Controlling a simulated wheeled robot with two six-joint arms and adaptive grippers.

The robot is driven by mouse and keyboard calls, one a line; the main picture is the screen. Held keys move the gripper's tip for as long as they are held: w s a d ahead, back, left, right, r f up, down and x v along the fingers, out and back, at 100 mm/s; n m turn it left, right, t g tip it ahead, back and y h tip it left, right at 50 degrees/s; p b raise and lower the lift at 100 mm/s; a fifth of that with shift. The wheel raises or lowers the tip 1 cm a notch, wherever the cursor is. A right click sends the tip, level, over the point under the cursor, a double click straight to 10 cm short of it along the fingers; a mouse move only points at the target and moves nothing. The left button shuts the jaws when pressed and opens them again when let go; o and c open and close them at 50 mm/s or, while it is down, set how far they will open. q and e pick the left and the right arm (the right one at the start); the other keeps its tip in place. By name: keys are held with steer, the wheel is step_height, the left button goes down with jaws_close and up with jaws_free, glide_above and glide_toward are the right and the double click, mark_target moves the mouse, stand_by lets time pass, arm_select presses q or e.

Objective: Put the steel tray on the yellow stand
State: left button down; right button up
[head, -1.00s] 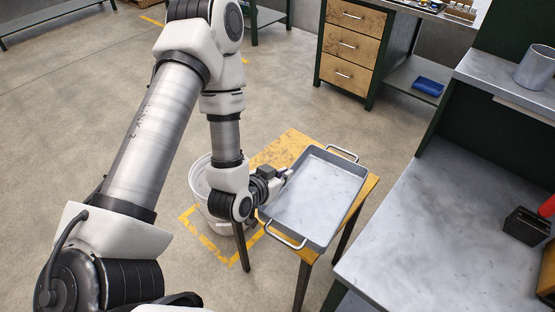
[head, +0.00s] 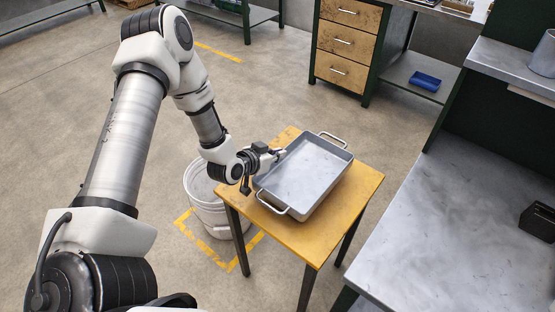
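The steel tray (head: 303,178), a grey shallow pan with a loop handle at each end, lies over the left and middle part of the yellow stand (head: 347,203). It looks level and seems to rest on the top; its underside is hidden. My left gripper (head: 277,155) is at the tray's left long wall and appears shut on its rim, though the fingertips are small and partly hidden. Bare yellow top shows to the right, in front and at the far left corner. My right gripper is out of view.
A white bucket (head: 208,205) stands on the floor left of the stand, inside yellow floor marking. A grey workbench (head: 455,215) is close on the right, with a dark box (head: 538,222) on it. A drawer cabinet (head: 345,42) stands behind. Floor at the left is open.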

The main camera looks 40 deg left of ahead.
arm_select(q)
steer(key=shift+w+a+f, duration=0.2)
steer(key=shift+w+a, duration=0.15)
steer(key=shift+w, duration=0.05)
step_height(320, 180, down, 4)
steer(key=b, duration=0.3)
steer(key=shift+r+b, duration=0.1)
steer(key=shift+b, duration=0.2)
steer(key=shift+r, duration=0.2)
steer(key=shift+f, duration=0.15)
steer(key=c, duration=1.3)
jaws_free()
